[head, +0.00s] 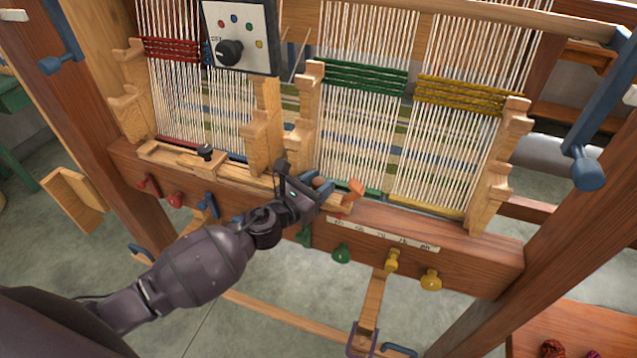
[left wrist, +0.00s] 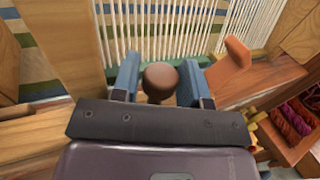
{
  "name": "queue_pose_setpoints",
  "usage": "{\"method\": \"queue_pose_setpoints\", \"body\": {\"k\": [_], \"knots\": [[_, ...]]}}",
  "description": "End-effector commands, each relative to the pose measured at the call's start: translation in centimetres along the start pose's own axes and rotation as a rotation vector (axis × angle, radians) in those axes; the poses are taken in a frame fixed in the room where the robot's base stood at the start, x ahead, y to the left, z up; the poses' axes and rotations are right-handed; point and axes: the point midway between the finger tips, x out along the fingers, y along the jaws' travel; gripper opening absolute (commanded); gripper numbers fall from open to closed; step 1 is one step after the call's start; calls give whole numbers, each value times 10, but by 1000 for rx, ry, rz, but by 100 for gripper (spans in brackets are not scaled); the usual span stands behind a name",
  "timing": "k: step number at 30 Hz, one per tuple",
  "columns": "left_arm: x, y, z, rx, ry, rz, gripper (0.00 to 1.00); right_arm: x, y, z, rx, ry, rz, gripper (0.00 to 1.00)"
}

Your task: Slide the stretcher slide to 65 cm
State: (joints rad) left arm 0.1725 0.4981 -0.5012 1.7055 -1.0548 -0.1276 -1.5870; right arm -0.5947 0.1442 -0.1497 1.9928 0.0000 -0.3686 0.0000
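The stretcher slide shows as a brown round knob (head: 321,183) with an orange pointer (head: 356,188) on the loom's front beam. The pointer stands near the left end of the white scale strip (head: 385,234); the scale's figures are too small to read. My left gripper (head: 312,184) is at the knob. In the left wrist view, its two blue fingers (left wrist: 160,84) flank the brown knob (left wrist: 160,78) closely. I cannot tell whether they press on it. The orange pointer (left wrist: 229,65) is right of the fingers there. My right gripper is not in view.
Coloured pegs, such as a green one (head: 341,253) and a yellow one (head: 392,260), stick out below the scale. Wooden posts (head: 309,120) and white warp threads (head: 360,140) stand behind the beam. A dial panel (head: 241,35) hangs above. The beam front right of the pointer looks clear.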

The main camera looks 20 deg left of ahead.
Motion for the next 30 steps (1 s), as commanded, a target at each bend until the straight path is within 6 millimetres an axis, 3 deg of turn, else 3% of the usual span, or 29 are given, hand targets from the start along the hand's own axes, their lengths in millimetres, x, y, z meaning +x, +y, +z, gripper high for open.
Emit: {"method": "queue_pose_setpoints", "body": {"k": [1,8,14,22,30], "knots": [[0,0,0,0,0,0,32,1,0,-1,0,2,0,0],[0,0,0,0,0,0,0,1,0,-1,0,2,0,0],[2,-6,1,-1,-1,-1,0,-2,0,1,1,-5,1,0],[19,-46,2,-2,-2,-3,0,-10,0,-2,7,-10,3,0],[19,-46,0,1,0,1,0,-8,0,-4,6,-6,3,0]]}}
